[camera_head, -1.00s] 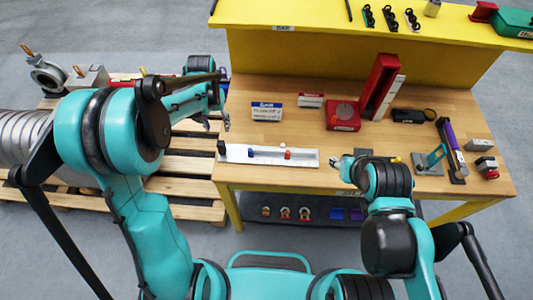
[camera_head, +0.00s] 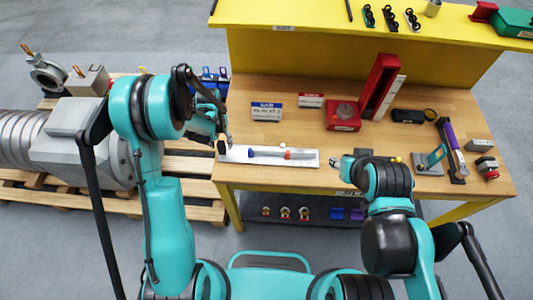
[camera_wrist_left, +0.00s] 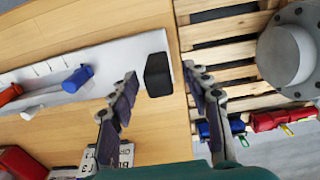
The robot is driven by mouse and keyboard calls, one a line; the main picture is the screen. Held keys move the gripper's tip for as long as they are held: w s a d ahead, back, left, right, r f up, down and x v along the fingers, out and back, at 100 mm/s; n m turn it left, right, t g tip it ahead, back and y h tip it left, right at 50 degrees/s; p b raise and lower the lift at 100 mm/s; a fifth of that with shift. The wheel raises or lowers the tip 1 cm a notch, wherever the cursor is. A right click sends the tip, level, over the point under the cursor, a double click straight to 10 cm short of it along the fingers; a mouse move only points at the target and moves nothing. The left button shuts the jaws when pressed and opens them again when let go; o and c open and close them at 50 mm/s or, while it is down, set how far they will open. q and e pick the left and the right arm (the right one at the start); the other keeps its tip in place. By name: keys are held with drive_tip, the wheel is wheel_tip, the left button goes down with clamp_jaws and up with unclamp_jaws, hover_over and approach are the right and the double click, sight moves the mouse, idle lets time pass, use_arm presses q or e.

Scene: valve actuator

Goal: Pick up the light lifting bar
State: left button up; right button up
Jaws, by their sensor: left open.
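A slim pale bar with a blue piece (camera_head: 251,153) and an orange-red piece (camera_head: 288,154) lies along a white board (camera_head: 310,161) at the table's front left; I take it for the light lifting bar. In the left wrist view the blue piece (camera_wrist_left: 77,79) and pale rod (camera_wrist_left: 45,98) are left of my fingers. My left gripper (camera_head: 225,143) is open and empty, over the board's left end. In the left wrist view its fingertips (camera_wrist_left: 160,76) stand either side of a black block (camera_wrist_left: 158,75). My right gripper (camera_head: 346,166) is mostly hidden by its arm.
Blue-white (camera_head: 267,111) and red-white (camera_head: 311,100) labels stand behind the board. A red stand (camera_head: 380,85) and small tools are further right on the wooden table (camera_head: 300,130). A pallet (camera_head: 190,188) with a large grey valve (camera_head: 70,160) is left.

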use_arm(q)
clamp_jaws()
idle(0.3)
